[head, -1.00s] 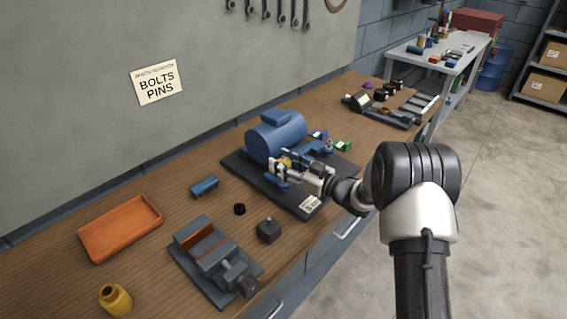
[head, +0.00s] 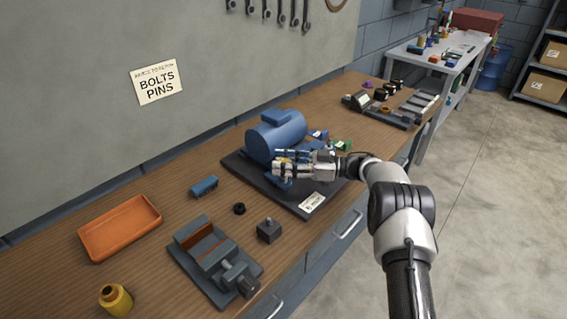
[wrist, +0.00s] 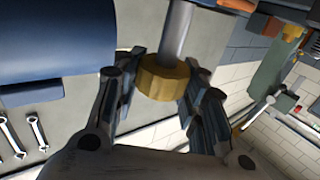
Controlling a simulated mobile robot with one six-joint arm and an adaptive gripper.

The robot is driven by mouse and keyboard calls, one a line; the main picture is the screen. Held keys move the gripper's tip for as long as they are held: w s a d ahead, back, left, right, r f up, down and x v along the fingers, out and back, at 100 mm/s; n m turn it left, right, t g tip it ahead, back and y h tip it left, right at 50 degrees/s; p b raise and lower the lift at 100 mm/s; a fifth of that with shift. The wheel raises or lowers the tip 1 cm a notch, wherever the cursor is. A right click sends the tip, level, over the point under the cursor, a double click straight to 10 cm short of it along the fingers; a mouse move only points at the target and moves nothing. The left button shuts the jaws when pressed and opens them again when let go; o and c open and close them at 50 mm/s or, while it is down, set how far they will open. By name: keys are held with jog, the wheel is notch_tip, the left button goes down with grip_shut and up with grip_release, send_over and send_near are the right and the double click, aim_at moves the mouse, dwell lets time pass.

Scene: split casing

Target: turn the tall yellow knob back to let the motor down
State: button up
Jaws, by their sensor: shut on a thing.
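The blue motor (head: 277,135) sits on a dark base plate (head: 240,170) on the bench; its blue body also fills the upper left of the wrist view (wrist: 60,45). The yellow knob (wrist: 163,78) sits on a grey shaft (wrist: 177,30) beside the motor. My gripper (wrist: 160,92) has its fingers on both sides of the knob and is shut on it. In the head view my gripper (head: 285,168) is at the motor's near side and hides most of the knob. Whether the motor has lowered cannot be told.
A white label (head: 312,203) lies on the plate's near edge. A grey vise (head: 215,260), a dark block (head: 268,231), an orange tray (head: 120,228) and a yellow jar (head: 115,299) stand to the left. Small green and blue parts (head: 341,146) lie right of the motor.

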dwell(0.4)
jog(key=o, duration=1.1)
jog(key=shift+d, duration=0.15)
jog(key=d, duration=1.1)
jog(key=shift+s+d, duration=0.2)
jog(key=shift+d, duration=0.2)
